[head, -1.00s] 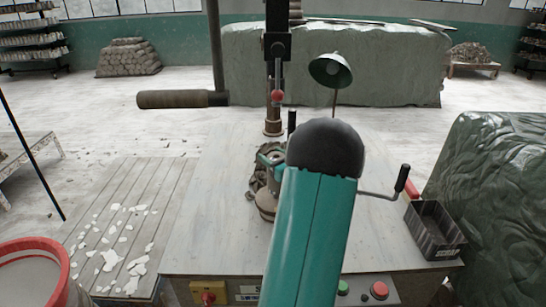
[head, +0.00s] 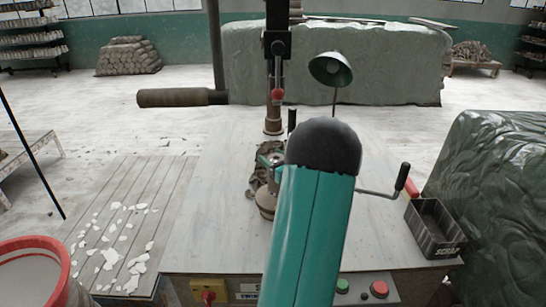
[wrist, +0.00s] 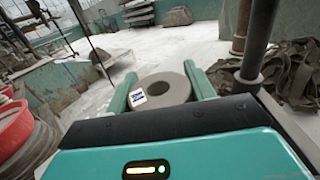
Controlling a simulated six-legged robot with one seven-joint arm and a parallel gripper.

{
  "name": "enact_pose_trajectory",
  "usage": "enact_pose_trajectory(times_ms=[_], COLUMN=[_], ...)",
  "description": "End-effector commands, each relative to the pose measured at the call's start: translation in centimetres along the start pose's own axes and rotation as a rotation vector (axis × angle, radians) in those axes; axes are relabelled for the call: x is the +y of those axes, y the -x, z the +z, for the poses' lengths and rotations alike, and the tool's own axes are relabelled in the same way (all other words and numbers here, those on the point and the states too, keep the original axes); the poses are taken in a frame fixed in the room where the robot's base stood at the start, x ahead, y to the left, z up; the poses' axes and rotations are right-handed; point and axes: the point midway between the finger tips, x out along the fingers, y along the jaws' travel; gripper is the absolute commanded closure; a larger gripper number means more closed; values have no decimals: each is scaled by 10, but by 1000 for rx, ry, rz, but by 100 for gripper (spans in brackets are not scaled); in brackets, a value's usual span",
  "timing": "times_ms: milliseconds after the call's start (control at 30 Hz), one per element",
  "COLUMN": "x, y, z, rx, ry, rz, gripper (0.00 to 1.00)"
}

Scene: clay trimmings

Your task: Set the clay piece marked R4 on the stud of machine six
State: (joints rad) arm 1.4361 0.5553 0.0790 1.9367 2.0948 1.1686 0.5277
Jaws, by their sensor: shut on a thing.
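In the wrist view, my gripper (wrist: 160,72) has its two teal fingers on either side of a grey, ring-shaped clay piece (wrist: 174,98) and is shut on it. The piece has a round hole and a small white and blue label, too small to read. In the head view, my arm hides most of the gripper; a teal part shows left of the arm, over the worktable (head: 225,190). A round grey-brown base (head: 266,201) on the table is partly hidden behind my arm. I cannot make out the stud or a machine number.
Dark strips (wrist: 287,75) lie at right in the wrist view.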

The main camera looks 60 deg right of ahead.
Motion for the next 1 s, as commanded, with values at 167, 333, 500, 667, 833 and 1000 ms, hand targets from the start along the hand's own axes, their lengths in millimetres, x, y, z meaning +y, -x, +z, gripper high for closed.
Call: enact_pose_trajectory(times_ms=[167, 333, 500, 667, 833, 1000], x=[0, 0, 0, 0, 0, 0], y=[0, 0, 0, 0, 0, 0], z=[-3, -7, -10, -14, -17, -21], rx=[-2, -2, -2, -2, -2, -2], ry=[0, 0, 0, 0, 1, 0], rz=[0, 0, 0, 0, 0, 0], gripper=[100, 100, 100, 100, 100, 100])
